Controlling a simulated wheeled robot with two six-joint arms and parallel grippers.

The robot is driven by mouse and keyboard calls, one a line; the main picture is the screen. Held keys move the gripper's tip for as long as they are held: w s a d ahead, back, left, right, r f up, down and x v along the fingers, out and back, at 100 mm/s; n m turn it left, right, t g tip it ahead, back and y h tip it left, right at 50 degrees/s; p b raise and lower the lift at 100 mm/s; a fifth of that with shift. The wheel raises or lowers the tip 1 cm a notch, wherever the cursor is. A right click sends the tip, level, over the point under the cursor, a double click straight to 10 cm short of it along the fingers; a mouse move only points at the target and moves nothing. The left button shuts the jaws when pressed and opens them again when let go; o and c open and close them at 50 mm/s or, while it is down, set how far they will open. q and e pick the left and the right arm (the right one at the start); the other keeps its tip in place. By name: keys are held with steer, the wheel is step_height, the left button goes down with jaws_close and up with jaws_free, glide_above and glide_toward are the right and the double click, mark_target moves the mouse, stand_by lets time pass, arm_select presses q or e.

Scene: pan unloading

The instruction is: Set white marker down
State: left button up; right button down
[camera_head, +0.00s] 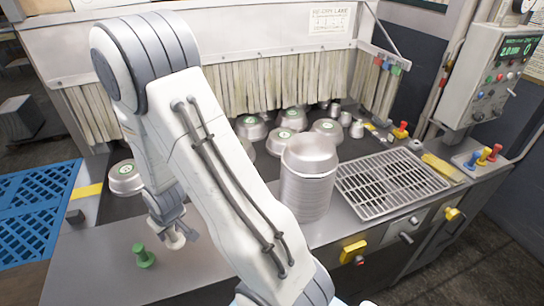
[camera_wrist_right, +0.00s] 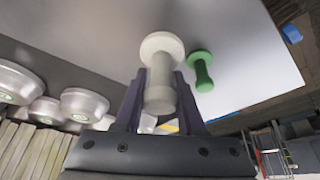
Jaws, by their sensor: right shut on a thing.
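The white marker (camera_head: 177,241) is a small pale peg at the lower left of the head view, low over the front of the grey steel counter (camera_head: 95,265). My right gripper (camera_head: 171,224) is shut on it. In the right wrist view the white marker (camera_wrist_right: 161,80) shows a round flange and a stem between the two dark fingers. I cannot tell whether it touches the counter. A similar green marker (camera_head: 143,257) stands on the counter just left of it and nearer the front; it also shows in the right wrist view (camera_wrist_right: 202,75). My left gripper is not in view.
Metal pans with green labels (camera_head: 251,127) sit before a strip curtain (camera_head: 270,82). A tall pan stack (camera_head: 308,190) and a grille (camera_head: 392,185) are right of my arm. The front-left counter is mostly bare.

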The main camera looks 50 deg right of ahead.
steer(key=w+d+m+h+b, duration=0.15)
steer(key=w+d, duration=0.25)
steer(key=d, duration=0.7)
steer(key=w+d+m+b, duration=0.2)
steer(key=w+d, duration=0.2)
steer(key=d, duration=0.7)
steer(key=s+d+r+m+b, duration=0.1)
steer(key=s+d+m+b, duration=0.1)
steer(key=d, duration=1.5)
steer(key=shift+h, duration=0.25)
steer(key=w+a+f+p, duration=0.1)
steer(key=w+a+f, duration=0.1)
steer(key=a, duration=0.1)
steer(key=w+a+f+p, duration=0.2)
steer(key=a, duration=0.1)
steer(key=w+a+f+p, duration=0.2)
steer(key=a, duration=0.1)
steer(key=shift+w+a+f, duration=0.1)
steer(key=shift+w+a, duration=0.05)
steer(key=shift+w, duration=0.05)
step_height(320, 180, down, 4)
steer(key=shift+r+p, duration=0.15)
steer(key=shift+p, duration=0.8)
steer(key=shift+f, duration=0.25)
